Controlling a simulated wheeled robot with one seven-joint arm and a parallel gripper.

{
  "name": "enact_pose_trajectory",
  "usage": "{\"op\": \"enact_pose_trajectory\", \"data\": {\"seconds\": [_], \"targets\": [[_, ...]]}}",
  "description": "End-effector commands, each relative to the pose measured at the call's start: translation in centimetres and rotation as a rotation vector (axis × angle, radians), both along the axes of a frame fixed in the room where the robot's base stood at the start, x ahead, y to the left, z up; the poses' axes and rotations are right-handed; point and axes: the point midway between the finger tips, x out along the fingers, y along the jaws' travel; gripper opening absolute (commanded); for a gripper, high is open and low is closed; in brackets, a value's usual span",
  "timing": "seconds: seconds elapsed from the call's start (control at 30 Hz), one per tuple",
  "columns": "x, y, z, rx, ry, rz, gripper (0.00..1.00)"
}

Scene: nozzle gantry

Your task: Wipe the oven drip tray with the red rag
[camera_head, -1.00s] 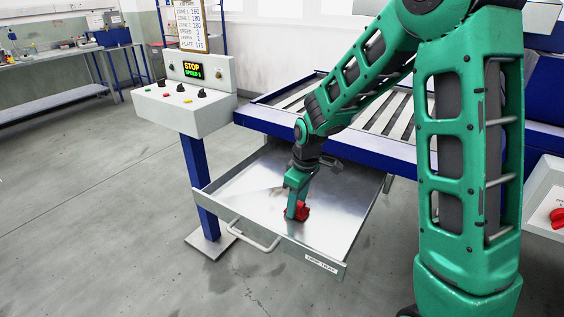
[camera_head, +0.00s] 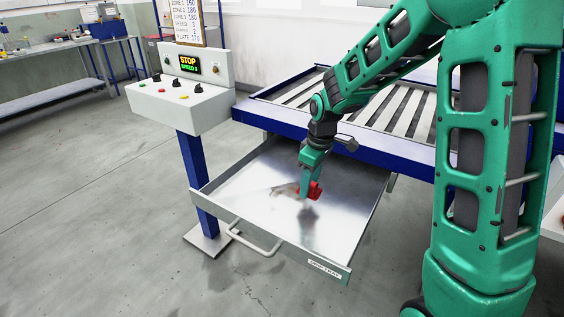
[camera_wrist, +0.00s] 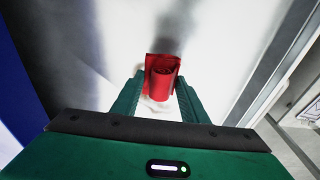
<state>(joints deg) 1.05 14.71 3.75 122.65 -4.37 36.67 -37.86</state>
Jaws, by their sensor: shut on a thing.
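The drip tray (camera_head: 255,218) is a pulled-out metal drawer with a front handle and a label. Its floor carries a brownish smear (camera_head: 284,189) left of my gripper and a dark patch below it, which may be a shadow. My gripper (camera_head: 308,187) is shut on the red rag (camera_head: 314,191), over the middle of the tray. In the wrist view the rolled red rag (camera_wrist: 162,76) sits between the fingertips (camera_wrist: 160,92), with a pale brownish mark near it. I cannot tell for certain whether the rag touches the tray floor.
A blue-framed slatted conveyor (camera_head: 290,88) stands directly behind and above the tray. A white control box (camera_head: 180,105) on a blue post (camera_head: 197,175) is at the tray's left. The grey floor (camera_head: 90,220) in front and left is clear.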

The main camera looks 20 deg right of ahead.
Motion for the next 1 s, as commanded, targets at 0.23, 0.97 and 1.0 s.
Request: {"op": "enact_pose_trajectory", "data": {"seconds": [0.23, 0.97, 1.0], "targets": [[0.1, 0.2, 2.3, 0.000, -0.002, 0.003, 0.16], [0.0, 0.4, 4.3, -0.001, 0.000, 0.006, 0.16], [0.0, 0.4, 4.3, -0.001, 0.000, 0.006, 0.16]]}}
